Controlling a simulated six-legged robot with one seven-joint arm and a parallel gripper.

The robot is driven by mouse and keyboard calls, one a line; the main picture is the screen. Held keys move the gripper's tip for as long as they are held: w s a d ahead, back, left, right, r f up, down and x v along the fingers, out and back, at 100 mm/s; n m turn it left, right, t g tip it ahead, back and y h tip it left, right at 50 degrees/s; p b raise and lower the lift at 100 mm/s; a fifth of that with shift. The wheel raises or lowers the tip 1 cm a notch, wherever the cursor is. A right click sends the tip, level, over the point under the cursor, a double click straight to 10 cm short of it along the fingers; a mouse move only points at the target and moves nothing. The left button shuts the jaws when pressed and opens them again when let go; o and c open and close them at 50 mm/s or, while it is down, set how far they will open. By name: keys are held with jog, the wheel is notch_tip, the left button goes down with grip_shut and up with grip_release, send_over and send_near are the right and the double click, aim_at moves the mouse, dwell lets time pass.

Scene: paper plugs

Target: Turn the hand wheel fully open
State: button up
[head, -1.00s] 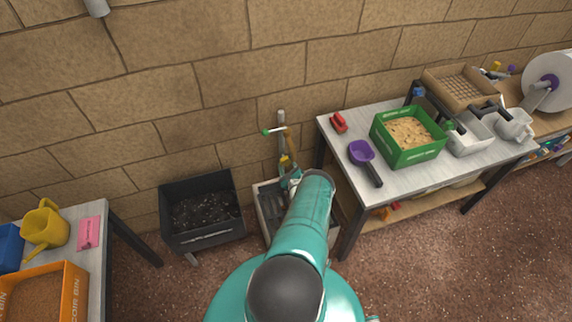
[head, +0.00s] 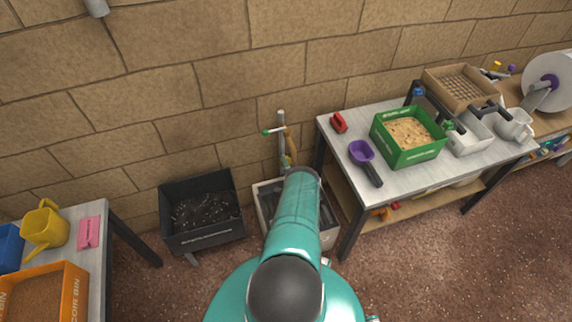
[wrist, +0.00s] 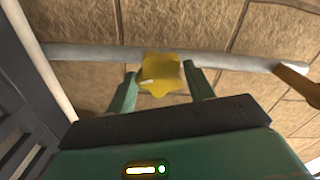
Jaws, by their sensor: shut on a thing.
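The hand wheel (wrist: 160,72) is a yellow, scalloped knob with a pale mark, in front of a grey pipe (wrist: 90,54) in the wrist view. My gripper (wrist: 164,82) has one green finger on each side of the wheel and is shut on it. The exact contact at the fingertips is hard to see. In the head view my arm hides the wheel and my gripper.
A grey sink (head: 262,200) stands below the tap, partly behind my arm. A black bin (head: 203,240) stands to its left. A table (head: 400,182) with a green crate (head: 409,157) and a purple scoop (head: 361,152) is close on the right. A brick wall is behind.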

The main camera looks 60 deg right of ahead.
jog(key=n, duration=1.1)
jog(key=o, duration=1)
jog(key=shift+c, duration=0.2)
jog(key=v, duration=0.4)
